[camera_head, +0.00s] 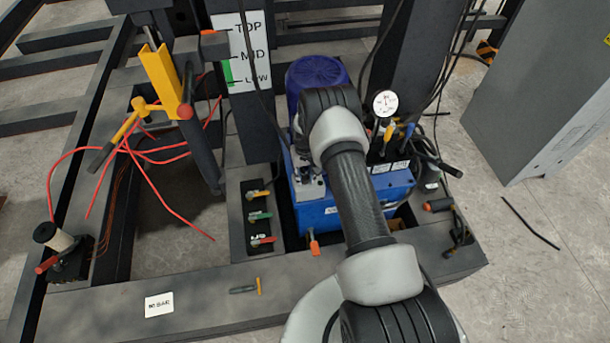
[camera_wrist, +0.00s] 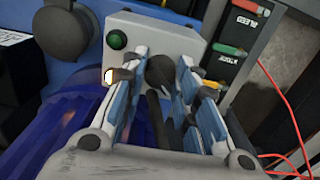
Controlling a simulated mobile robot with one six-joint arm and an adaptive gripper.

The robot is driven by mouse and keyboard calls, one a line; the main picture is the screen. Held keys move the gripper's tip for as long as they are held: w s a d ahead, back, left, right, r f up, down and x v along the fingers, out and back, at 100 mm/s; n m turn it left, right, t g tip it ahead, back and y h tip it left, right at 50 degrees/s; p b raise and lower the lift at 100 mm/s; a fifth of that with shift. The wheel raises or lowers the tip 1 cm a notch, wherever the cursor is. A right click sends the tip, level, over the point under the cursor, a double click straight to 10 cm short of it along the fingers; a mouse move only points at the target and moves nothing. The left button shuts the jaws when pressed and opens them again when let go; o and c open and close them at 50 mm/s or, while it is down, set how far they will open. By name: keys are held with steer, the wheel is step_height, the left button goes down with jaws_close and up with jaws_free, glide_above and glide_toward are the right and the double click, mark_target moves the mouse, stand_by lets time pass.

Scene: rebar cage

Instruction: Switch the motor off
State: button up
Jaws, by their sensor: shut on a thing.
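The blue motor (camera_head: 317,72) stands upright on the blue power unit, partly behind my arm. Its ribbed blue body also shows at lower left in the wrist view (camera_wrist: 55,145). A grey switch box (camera_wrist: 165,33) carries a green button (camera_wrist: 117,39) and a dark round knob (camera_wrist: 160,71). My gripper (camera_wrist: 162,62) reaches to the box with its blue-padded fingers on both sides of the knob, shut on it. The fingers hide part of the box front.
Several valve levers (camera_head: 260,217) sit on a panel left of the blue tank (camera_head: 321,217). A pressure gauge (camera_head: 385,103) stands right of my arm. Red hoses (camera_head: 160,190) lie at left, and a grey cabinet (camera_head: 545,100) stands at right.

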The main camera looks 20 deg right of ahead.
mark_target(305, 176)
steer(key=o, duration=1.1)
step_height(305, 176, up, 12)
stand_by(0.5)
